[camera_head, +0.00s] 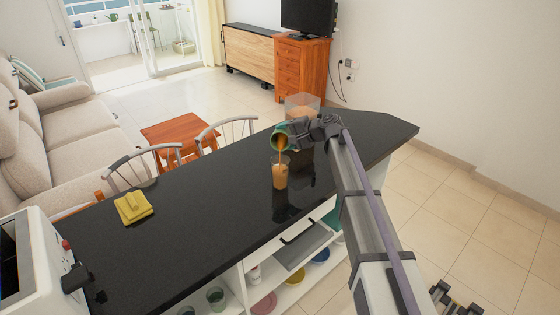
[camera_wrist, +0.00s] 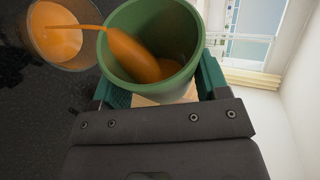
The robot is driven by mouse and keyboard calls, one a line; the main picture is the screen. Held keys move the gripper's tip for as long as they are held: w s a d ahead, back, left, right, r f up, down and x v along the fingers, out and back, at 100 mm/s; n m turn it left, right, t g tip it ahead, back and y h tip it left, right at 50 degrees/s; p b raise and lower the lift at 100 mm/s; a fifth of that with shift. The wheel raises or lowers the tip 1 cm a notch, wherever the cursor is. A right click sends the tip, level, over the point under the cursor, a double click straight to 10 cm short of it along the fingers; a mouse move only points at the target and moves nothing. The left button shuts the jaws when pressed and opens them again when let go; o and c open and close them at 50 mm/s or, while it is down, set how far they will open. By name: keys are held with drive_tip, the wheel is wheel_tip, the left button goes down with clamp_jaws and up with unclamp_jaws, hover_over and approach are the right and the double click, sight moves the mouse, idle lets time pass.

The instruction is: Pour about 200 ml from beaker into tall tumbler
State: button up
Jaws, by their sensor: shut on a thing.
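The green beaker (camera_head: 279,140) is tilted to the left above the tall tumbler. Orange liquid runs over its lip in a thin stream. The clear tumbler (camera_head: 280,173) stands upright on the black counter and holds orange liquid; its exact level is hard to read. My gripper (camera_head: 297,131) is shut on the beaker, just right of and above the tumbler. In the wrist view the beaker (camera_wrist: 190,30) still holds some orange liquid.
The black counter (camera_head: 210,200) has a folded yellow cloth (camera_head: 133,207) on its left and a white machine (camera_head: 40,260) at the near left. A clear box (camera_head: 302,105) stands behind my gripper. Chairs line the far side. The counter between cloth and tumbler is clear.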

drive_tip(key=shift+f+t, duration=0.15)
drive_tip(key=shift+t, duration=0.15)
idle(0.5)
drive_tip(key=shift+s+n, duration=0.1)
drive_tip(key=shift+n, duration=0.2)
idle(0.3)
